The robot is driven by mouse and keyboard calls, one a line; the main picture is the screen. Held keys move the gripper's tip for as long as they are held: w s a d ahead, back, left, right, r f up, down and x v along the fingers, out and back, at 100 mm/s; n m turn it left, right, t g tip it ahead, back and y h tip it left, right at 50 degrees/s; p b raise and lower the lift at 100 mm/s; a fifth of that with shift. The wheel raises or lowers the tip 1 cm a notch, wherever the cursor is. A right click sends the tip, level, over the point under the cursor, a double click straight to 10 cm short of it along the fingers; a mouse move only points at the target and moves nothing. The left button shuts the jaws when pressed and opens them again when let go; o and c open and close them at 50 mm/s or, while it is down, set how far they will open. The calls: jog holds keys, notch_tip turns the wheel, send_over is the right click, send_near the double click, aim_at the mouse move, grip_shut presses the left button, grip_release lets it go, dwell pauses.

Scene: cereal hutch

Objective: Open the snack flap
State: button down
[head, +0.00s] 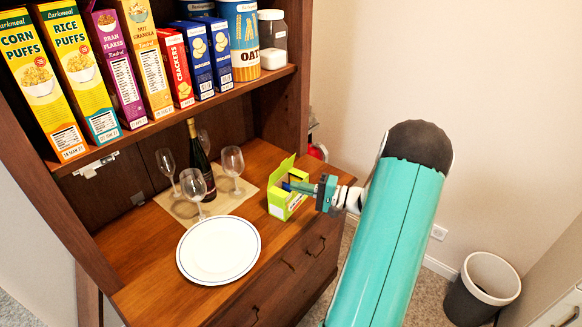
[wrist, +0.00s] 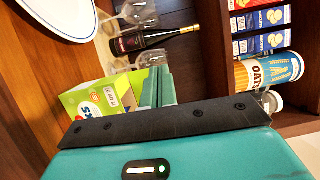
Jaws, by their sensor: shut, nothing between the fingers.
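The snack box (head: 280,207) is a small bright green carton on the wooden counter, right of the plate. Its green flap (head: 282,170) stands up from the top at the box's far left side, and the top looks open. My gripper (head: 290,186) is shut and empty, reaching in from the right with its tips at the box top, just beside the raised flap. I cannot tell whether they touch. In the wrist view the green and white box (wrist: 92,98) shows left of my gripper's fingers (wrist: 157,86), partly hidden behind my gripper's body.
A white plate (head: 218,250) lies left of the box. A dark bottle (head: 201,160) and several wine glasses (head: 232,162) stand on a mat behind it. A shelf (head: 190,108) with cereal boxes hangs above. A waste bin (head: 482,290) stands on the floor at right.

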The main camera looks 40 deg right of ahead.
aim_at(284, 161)
jog(key=s+d+f+m+t+h, duration=0.3)
jog(key=s+d+f+t+h, duration=0.15)
jog(key=d, duration=0.35)
jog(key=shift+g, duration=0.45)
jog(key=x, duration=0.9)
jog(key=r+x, duration=0.1)
jog(key=x, duration=0.4)
jog(key=shift+d, duration=0.2)
jog(key=shift+w, duration=0.1)
jog(key=w+g, duration=0.1)
jog(key=w+r+g, duration=0.1)
jog(key=shift+a+g+h, duration=0.25)
jog(key=shift+a+g, duration=0.05)
jog(key=shift+g, duration=0.1)
jog(key=shift+w+r, duration=0.15)
jog(key=shift+w, duration=0.4)
